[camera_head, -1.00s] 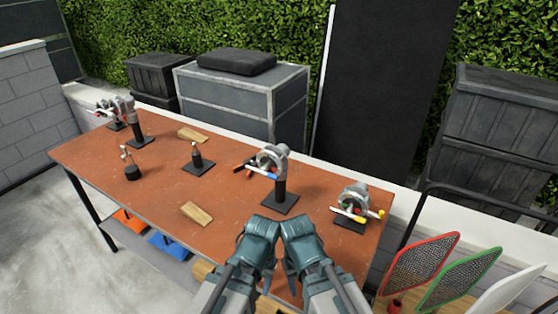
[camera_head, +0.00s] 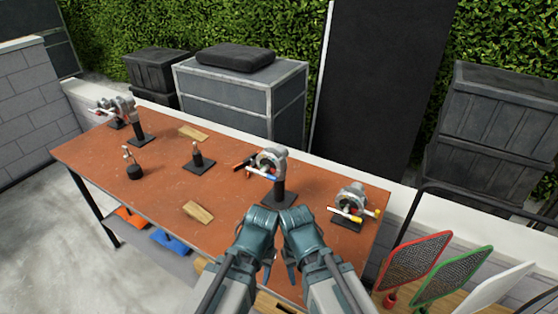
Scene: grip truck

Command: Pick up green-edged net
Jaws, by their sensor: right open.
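The green-edged net (camera_head: 452,279) is a dark mesh paddle with a green rim, leaning at the lower right of the head view. It stands between a red-edged net (camera_head: 413,263) and a white-edged one (camera_head: 498,287). My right gripper (camera_head: 291,274) is open and empty, low over the front part of the brown table, well to the left of the green-edged net. My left gripper (camera_head: 267,272) is close beside it, also apart from the net. Its fingers are small and partly hidden by the arm, so its opening is unclear.
The brown table (camera_head: 150,200) bears clamp-like devices on stands, such as one at the middle (camera_head: 277,178) and one at the right (camera_head: 352,208), plus wooden blocks (camera_head: 197,212). A dark rail (camera_head: 480,202) runs above the nets. Grey floor lies at the left.

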